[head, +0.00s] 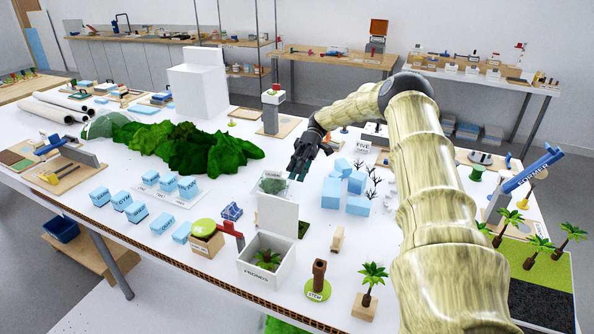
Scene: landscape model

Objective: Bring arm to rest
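My arm (425,180) reaches in from the lower right and bends left over the white table (150,225). My gripper (297,177) is dark, points downward and hangs above the middle of the table. It is near a small clear box with green inside (271,184) and left of the blue blocks (345,190). Its fingertips are small and dark, so I cannot tell whether they are apart. I see nothing clearly held in it.
A white box holding a palm (266,277), with its lid raised, stands at the front. Green hills (185,148), labelled blue blocks (135,212) and a tall white box (198,90) stand to the left. Small palms (369,283) and a stump (318,278) stand near the front edge.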

